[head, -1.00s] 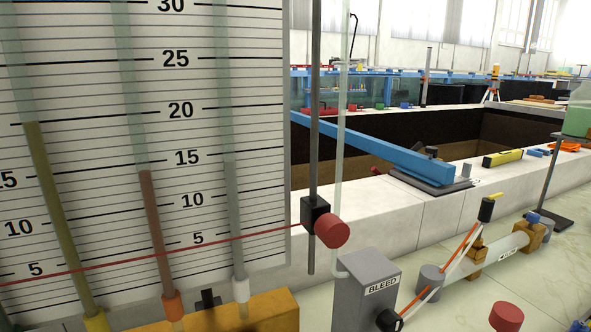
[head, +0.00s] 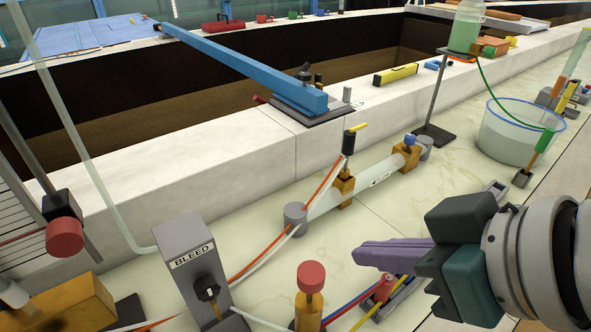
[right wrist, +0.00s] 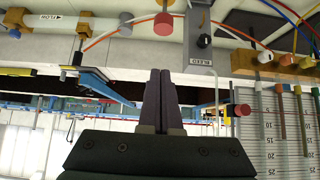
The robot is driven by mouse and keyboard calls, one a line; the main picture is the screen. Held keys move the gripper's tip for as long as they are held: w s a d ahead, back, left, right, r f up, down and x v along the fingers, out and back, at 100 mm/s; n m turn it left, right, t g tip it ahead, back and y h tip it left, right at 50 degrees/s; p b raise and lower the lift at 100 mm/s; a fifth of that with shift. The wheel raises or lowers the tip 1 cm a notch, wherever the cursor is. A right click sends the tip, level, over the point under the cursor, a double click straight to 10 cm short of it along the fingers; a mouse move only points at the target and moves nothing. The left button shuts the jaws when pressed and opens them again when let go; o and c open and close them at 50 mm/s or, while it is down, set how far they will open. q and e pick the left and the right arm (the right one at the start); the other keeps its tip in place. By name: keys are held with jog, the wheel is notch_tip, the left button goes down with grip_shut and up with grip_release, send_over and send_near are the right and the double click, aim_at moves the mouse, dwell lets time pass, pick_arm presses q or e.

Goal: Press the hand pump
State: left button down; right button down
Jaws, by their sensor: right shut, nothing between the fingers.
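A brass cylinder (head: 308,312) with a round red knob (head: 311,276) on top stands at the bottom middle of the head view; it looks like the hand pump. In the right wrist view a red knob (right wrist: 163,24), likely the same one, shows just beyond the fingertips. My right gripper (head: 358,254) comes in from the right, its purple-grey fingers closed together and empty. In the head view its tips are right of and slightly above the knob, apart from it. It also shows in the right wrist view (right wrist: 160,74). My left gripper is out of view.
A grey BLEED box (head: 190,270) with a black knob stands left of the pump. A clear tube (head: 350,190) in brass clamps lies behind it. A small grey-based fitting (head: 395,300) with hoses is close on the right. A water tub (head: 510,135) stands farther right.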

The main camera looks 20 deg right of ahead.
jog(key=b, duration=0.1)
send_over(320, 290)
notch_tip(320, 290, down, 7)
notch_tip(320, 290, down, 3)
jog(key=shift+w+f+b, duration=0.1)
jog(key=shift+b, duration=0.2)
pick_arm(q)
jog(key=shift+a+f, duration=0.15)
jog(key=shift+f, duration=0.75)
pick_arm(e)
jog(key=shift+f, duration=0.5)
